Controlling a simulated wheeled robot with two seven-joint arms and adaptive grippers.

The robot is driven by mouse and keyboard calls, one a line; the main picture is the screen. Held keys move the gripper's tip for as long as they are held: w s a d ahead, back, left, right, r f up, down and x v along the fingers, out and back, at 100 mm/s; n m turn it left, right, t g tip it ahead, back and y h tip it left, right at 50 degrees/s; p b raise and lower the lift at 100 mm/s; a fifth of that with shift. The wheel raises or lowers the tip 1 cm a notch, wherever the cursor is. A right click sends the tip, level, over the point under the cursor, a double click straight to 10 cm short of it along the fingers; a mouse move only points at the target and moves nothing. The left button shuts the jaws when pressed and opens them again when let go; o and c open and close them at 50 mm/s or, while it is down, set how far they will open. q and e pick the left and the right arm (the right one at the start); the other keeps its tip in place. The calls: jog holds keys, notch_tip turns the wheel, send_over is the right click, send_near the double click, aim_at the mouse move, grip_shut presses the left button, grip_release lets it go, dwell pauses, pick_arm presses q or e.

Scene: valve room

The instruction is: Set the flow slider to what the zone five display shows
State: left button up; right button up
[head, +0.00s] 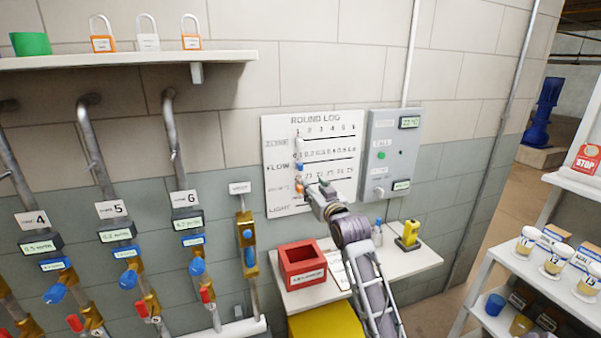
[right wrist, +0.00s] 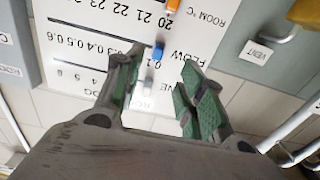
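The white round log board (head: 340,124) hangs on the wall with rows for zone, flow, room temperature and light. The blue flow slider knob (right wrist: 158,51) is at the low end of its scale, close to the 0.1 mark; it also shows in the head view (head: 299,167). The zone five display (head: 116,235) hangs below the tag marked 5; its digits are small, perhaps 0.2. My right gripper (right wrist: 162,60) is open at the board, its fingertips either side of the blue knob with gaps visible. My left gripper is out of view.
An orange knob (right wrist: 172,5) is close to the blue one. A grey panel box (head: 391,155) is right of the board. Below are a shelf (head: 425,262), a red bin (head: 302,265) and a yellow device (head: 408,236). Pipes and valves fill the left side.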

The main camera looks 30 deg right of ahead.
aim_at(301, 171)
jog(key=shift+w+d, duration=0.1)
jog(key=shift+w, duration=0.05)
dwell(0.3)
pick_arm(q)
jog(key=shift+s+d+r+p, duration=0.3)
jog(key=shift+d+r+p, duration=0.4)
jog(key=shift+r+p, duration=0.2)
pick_arm(e)
jog(key=shift+x, duration=6.75)
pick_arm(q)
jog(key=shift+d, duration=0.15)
pick_arm(e)
grip_shut()
